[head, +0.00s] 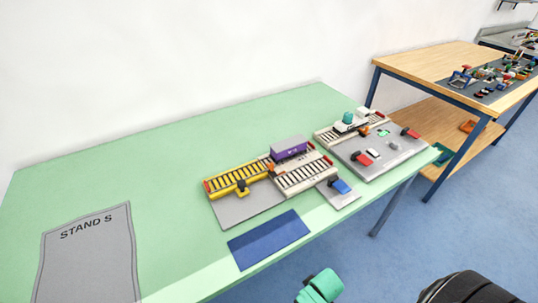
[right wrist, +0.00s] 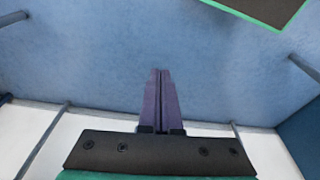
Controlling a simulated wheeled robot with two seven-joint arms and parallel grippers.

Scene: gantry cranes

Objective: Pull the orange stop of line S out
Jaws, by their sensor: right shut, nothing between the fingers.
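A model line stands on the green table in the head view, with a yellow roller track (head: 237,178) on the left and a white roller track (head: 305,174) on the right. A small orange part (head: 271,169) sits where the two tracks meet, beside a purple container (head: 289,148); it may be the orange stop, but it is too small to tell. In the right wrist view my right gripper (right wrist: 160,73) has its purple fingers shut together and empty, above the blue floor. It is apart from the line. My left gripper is not in view.
A blue mat (head: 268,239) lies in front of the line, and a grey mat marked STAND S (head: 88,258) is at left. A second grey board (head: 385,153) with small blocks stands at right. A wooden bench (head: 440,62) is beyond. The table's left middle is clear.

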